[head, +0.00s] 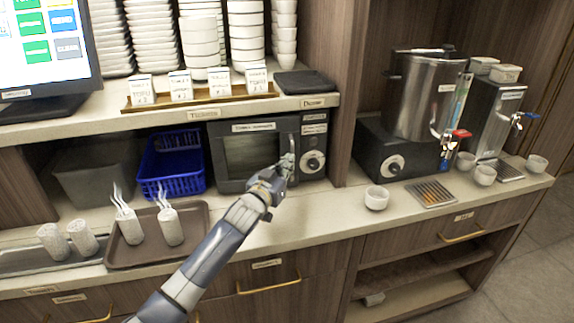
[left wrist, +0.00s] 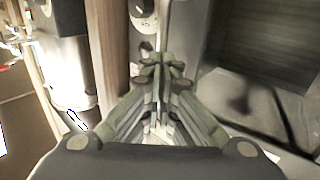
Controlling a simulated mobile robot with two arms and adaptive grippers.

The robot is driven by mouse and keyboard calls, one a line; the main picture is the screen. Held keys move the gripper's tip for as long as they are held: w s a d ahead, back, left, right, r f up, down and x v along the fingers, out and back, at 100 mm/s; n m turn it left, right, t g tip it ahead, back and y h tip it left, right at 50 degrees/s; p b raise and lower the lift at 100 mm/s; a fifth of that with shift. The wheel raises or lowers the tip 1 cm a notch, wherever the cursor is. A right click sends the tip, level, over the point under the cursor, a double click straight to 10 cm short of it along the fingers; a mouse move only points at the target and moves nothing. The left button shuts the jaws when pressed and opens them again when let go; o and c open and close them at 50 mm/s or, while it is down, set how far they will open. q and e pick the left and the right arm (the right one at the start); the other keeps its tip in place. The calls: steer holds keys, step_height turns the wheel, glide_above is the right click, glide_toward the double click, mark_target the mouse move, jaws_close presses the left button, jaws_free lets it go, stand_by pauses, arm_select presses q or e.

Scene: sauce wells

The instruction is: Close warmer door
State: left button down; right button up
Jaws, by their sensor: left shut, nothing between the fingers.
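The towel warmer (head: 224,172) is a dark box under the shelf. Its windowed door (head: 250,153) faces the front and looks flush with the body, though a small gap would be hard to see. A control panel with a round dial (head: 313,162) is on the right of the door. My left gripper (head: 288,163) is at the door's right edge, beside the dial, and hides part of that edge. In the left wrist view its fingers (left wrist: 158,62) are together and empty, with the dark door (left wrist: 255,45) to the right. I cannot tell whether they touch it. My right gripper is not in view.
A brown tray (head: 190,252) with two steaming white rolls stands left on the counter. A blue basket (head: 172,168) is left of the warmer. A white cup (head: 376,197) and a metal urn (head: 415,95) are to the right. The shelf edge (head: 180,117) overhangs the warmer.

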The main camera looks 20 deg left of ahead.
arm_select(q)
steer(key=w+y+b, duration=0.1)
steer(key=w+n+y+b, duration=0.1)
steer(key=shift+w+a+r+n+b, duration=0.2)
steer(key=shift+w+a+n+b, duration=0.1)
steer(key=shift+w+a+b, duration=0.1)
stand_by(0.3)
